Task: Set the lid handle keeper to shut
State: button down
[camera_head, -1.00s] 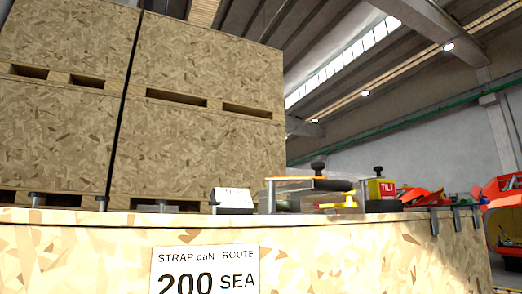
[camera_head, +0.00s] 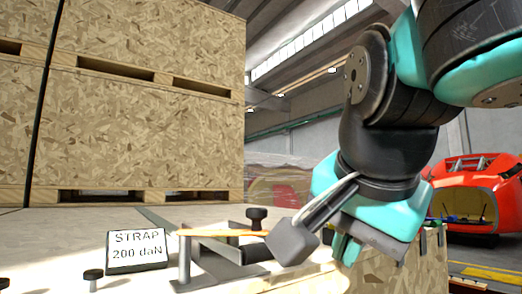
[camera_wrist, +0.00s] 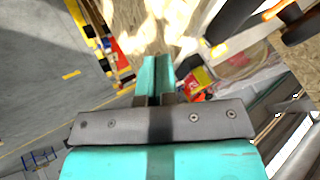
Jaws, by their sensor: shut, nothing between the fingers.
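A metal bracket fitting (camera_head: 222,265) with an orange bar (camera_head: 208,233) and a black knob (camera_head: 257,213) stands on the crate lid in the head view. A dark handle-like piece runs from it toward my arm. I cannot tell which part is the lid handle keeper; the yellow piece near the fitting in the earlier view is hidden behind my arm now. My gripper (camera_head: 347,250), with teal fingers, is at the right of the fitting and looks apart from it. In the wrist view my gripper (camera_wrist: 157,62) is shut and empty, over a blurred wood surface.
A small sign (camera_head: 137,250) reading "STRAP 200 daN" and a black stud (camera_head: 93,278) are left of the fitting. Large stacked wooden crates (camera_head: 150,120) stand behind. A red nosecone (camera_head: 470,190) is at the right. The lid is fairly clear at far left.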

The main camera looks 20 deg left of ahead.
jog(key=s+a+r+m+p, duration=0.35)
jog(key=s+r+m, duration=0.2)
jog(key=r, duration=0.45)
jog(key=m+y, duration=0.1)
jog(key=m, duration=0.1)
send_near(259, 225)
jog(key=b+x, duration=0.4)
jog(key=shift+f, duration=0.4)
jog(key=shift+w+a+f, duration=0.2)
jog(key=shift+w+a, duration=0.05)
jog(key=shift+w, duration=0.2)
jog(key=shift+d, duration=0.1)
